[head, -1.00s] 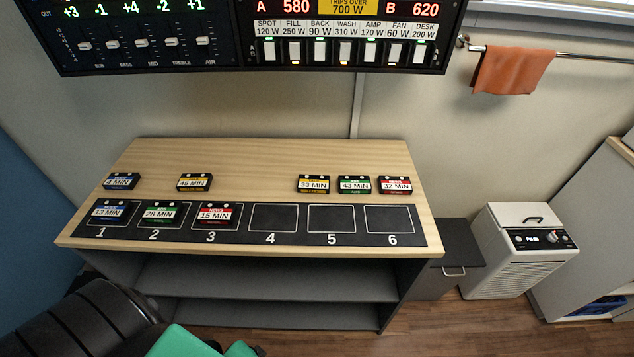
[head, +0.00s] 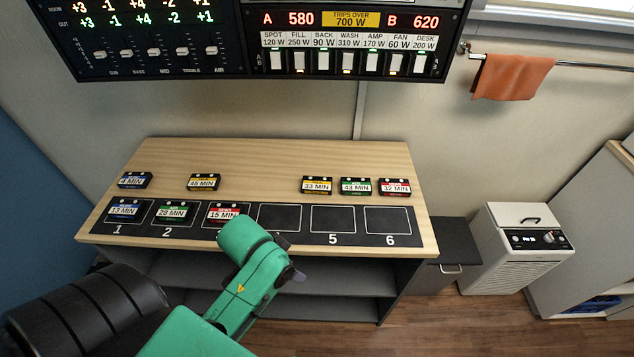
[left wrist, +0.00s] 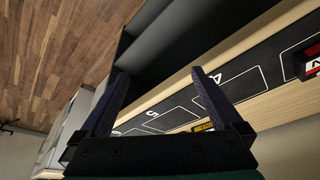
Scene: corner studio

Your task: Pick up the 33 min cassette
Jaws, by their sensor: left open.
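The 33 min cassette (head: 317,186), with a yellow label, lies on the wooden table top behind the black numbered strip, left of the 43 min cassette. In the left wrist view a yellow-labelled cassette (left wrist: 203,127) shows small beyond the fingers; its text is not readable. My left gripper (left wrist: 160,90) is open and empty in the left wrist view, its two dark fingers spread near the table's front edge. In the head view my green left arm reaches up to the front of the table and hides slot 3's number and part of slot 4. My right gripper is not in view.
The 43 min (head: 356,187) and 32 min (head: 394,187) cassettes lie close to its right. The 45 min (head: 204,182) and another cassette (head: 135,180) lie left. Slots 1 to 3 hold cassettes; slots 5 (head: 333,219) and 6 are empty. A switch panel (head: 350,45) hangs above.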

